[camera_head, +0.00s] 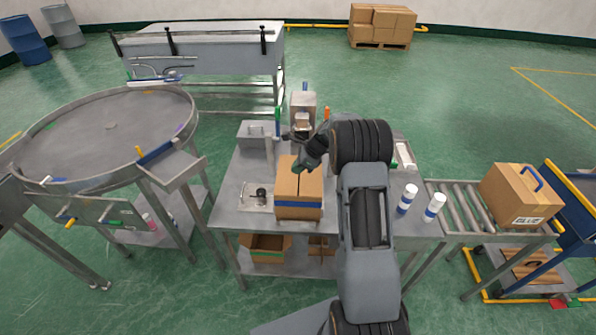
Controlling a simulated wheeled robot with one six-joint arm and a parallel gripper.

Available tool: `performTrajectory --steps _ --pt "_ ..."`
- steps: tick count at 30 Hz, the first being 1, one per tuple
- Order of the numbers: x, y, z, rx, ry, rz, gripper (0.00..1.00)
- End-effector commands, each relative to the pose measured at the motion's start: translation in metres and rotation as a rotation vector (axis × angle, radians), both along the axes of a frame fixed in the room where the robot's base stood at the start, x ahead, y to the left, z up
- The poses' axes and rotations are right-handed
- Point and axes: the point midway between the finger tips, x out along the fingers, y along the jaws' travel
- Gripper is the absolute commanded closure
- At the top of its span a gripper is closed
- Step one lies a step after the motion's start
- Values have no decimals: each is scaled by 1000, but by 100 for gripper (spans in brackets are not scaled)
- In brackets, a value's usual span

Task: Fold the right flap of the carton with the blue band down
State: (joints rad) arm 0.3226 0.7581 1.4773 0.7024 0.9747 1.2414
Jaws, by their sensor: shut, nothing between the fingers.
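The carton with the blue band (298,213) stands on the steel workbench, and the band runs across its front. Its top shows two flap panels with a dark seam between them. The left flap (287,184) looks flat. The right flap (311,187) looks flat or nearly flat; I cannot tell whether it is fully down. My gripper (300,170) is shut with nothing held, at the back of the carton top, close over the seam. I cannot tell whether it touches the carton. My arm comes in from the right and hides the bench behind it.
A crimping machine (303,108) stands behind the carton. A roller conveyor (465,205) at the right bears another carton (515,195). A round steel turntable (110,125) is at the left.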

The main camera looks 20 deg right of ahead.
Motion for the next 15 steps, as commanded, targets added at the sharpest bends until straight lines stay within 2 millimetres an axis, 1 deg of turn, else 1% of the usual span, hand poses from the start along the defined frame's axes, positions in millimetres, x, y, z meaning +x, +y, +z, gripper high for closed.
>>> performTrajectory --steps 1,6,12,15 --pt "4 9 5 -1 -3 5 100" --pt "14 32 30 0 -3 5 100" --pt "23 52 53 0 -2 3 100" --pt "26 59 60 0 0 4 100"
